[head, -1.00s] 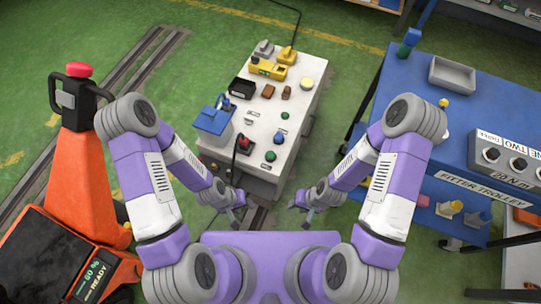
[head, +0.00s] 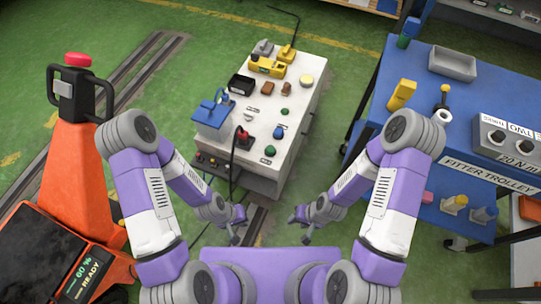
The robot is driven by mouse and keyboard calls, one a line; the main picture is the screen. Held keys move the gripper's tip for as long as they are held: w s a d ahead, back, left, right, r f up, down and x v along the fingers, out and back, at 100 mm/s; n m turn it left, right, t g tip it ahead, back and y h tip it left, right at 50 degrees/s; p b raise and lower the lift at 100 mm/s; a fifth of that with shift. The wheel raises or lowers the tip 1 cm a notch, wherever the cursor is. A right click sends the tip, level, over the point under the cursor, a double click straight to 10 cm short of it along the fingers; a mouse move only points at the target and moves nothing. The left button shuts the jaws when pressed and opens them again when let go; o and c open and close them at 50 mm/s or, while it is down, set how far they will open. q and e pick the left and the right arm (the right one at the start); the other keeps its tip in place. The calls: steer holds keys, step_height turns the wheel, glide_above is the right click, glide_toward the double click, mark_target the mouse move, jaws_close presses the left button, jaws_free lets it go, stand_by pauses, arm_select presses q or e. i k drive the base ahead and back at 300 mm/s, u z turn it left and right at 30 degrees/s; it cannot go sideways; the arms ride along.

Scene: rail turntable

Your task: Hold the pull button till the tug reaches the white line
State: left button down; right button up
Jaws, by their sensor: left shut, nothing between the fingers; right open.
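A white control console (head: 286,163) stands ahead with small round buttons on its top. My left gripper (head: 237,233) is shut and empty, low in front of the console. My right gripper (head: 300,228) is open and empty, to its right. Neither touches the console. I cannot make out the tug or the white line.
Rails (head: 124,80) cross the green floor at left behind an orange pallet truck (head: 78,165). A blue fitter trolley (head: 477,105) stands at right with a grey tray (head: 452,63) and a torque box (head: 508,142). A blue-topped box (head: 212,118) and red-black lever (head: 242,137) occupy the console's left side.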

mark_target(269, 150)
steer(key=k, duration=0.25)
steer(key=u, duration=0.4)
steer(key=i, duration=0.6)
steer(key=z, duration=1.6)
